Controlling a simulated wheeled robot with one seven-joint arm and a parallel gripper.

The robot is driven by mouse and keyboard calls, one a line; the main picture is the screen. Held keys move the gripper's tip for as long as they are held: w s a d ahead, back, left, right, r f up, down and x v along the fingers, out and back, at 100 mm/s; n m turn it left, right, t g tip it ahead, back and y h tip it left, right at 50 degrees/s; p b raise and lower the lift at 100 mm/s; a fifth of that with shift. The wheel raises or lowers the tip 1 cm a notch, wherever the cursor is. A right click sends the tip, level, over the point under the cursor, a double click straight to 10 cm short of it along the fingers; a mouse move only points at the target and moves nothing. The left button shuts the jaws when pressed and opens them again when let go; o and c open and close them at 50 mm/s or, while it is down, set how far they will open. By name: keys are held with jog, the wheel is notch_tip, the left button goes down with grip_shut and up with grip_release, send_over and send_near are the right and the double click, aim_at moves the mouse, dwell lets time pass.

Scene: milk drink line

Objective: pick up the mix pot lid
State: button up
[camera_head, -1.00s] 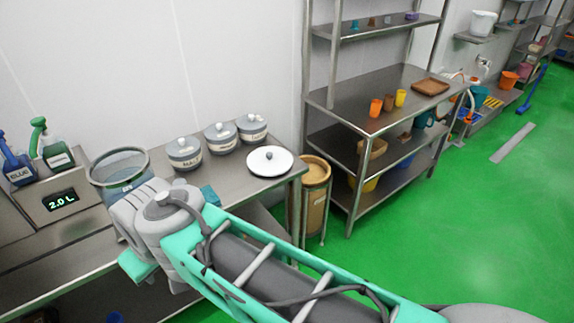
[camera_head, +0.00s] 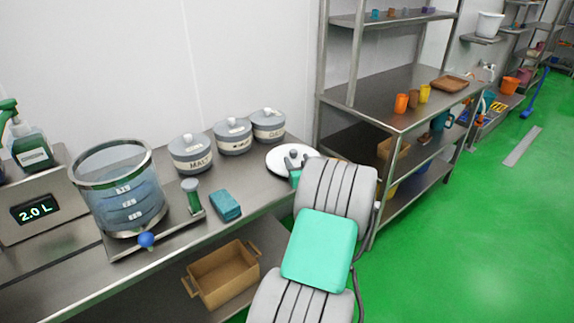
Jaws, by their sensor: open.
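The gripper is open; whether the fingers touch the knob cannot be told. The mix pot (camera_head: 120,195) is a clear, marked vessel with a metal rim, standing open at the left of the counter.
Lidded grey jars (camera_head: 191,153) stand behind the lid along the wall. A teal sponge (camera_head: 225,205) and a green-handled tool (camera_head: 191,196) lie between pot and lid. A scale display (camera_head: 35,208) reads 2.0 L. A steel shelf unit (camera_head: 385,95) stands right of the counter.

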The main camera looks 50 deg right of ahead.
aim_at(295, 155)
jog(key=p+x, duration=0.1)
jog(key=x, duration=0.5)
jog(key=shift+d+f, duration=0.2)
jog(key=shift+d, duration=0.15)
jog(key=shift+c, duration=0.2)
grip_shut()
